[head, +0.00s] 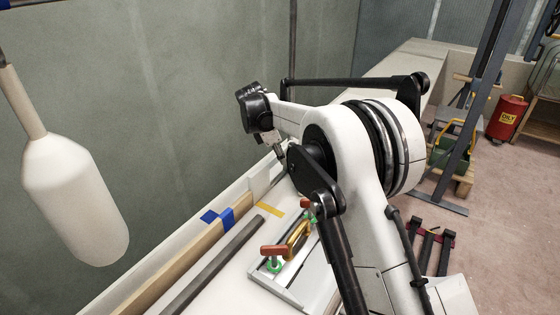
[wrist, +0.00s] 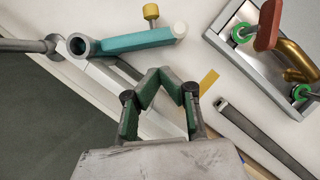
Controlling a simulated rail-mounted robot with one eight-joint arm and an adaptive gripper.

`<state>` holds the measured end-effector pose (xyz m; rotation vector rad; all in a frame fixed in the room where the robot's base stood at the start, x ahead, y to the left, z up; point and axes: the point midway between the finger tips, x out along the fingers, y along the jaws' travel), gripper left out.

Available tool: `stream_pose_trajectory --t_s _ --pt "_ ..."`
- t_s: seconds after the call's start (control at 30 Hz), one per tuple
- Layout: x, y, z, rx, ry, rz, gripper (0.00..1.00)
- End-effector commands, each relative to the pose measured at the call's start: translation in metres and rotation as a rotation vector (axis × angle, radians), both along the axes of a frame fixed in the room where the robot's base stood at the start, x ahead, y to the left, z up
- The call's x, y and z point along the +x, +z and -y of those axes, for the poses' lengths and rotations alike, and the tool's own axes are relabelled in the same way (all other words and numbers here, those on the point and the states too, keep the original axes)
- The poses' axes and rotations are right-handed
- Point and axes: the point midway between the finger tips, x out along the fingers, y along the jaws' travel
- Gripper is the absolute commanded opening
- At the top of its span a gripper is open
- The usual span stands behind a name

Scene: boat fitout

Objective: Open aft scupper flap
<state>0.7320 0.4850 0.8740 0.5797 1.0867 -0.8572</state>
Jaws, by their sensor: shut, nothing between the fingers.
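My gripper (wrist: 160,78) is shut and empty at the lower middle of the wrist view. In the head view my gripper (head: 279,153) points down beside the hull side, partly hidden by my arm. No part is clearly recognisable as the aft scupper flap. A pale raised panel (head: 262,178) stands on the hull edge just below my gripper in the head view, and may be part of it. In the wrist view a teal bar (wrist: 140,41) with a grey ring end and a yellow knob (wrist: 151,12) lies beyond my fingertips, apart from them in the picture.
A metal plate (head: 289,294) carries red handles (head: 274,251) with green rings and a brass-coloured handle (head: 298,234). A grey bar (head: 215,267) lies along the hull by a yellow strip (head: 270,210). A white fender (head: 75,195) hangs at left.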

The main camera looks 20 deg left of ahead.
Motion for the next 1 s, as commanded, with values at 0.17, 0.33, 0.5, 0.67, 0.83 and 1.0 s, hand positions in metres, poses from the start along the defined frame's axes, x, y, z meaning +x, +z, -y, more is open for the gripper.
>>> stream_pose_trajectory --t_s 0.17,0.33,0.5,0.67,0.83,1.0 --pt "0.007 -0.031 0.01 0.001 -0.001 0.0 0.0" --pt "0.013 -0.055 0.018 0.002 0.0 -0.001 0.0" --pt "0.016 -0.07 0.023 0.002 0.0 -0.001 0.0" --pt "0.017 -0.075 0.025 0.001 0.001 -0.001 0.0" --pt "0.017 -0.076 0.025 0.001 0.001 -0.001 0.0" --pt "0.016 -0.075 0.024 0.002 0.003 -0.001 0.0"
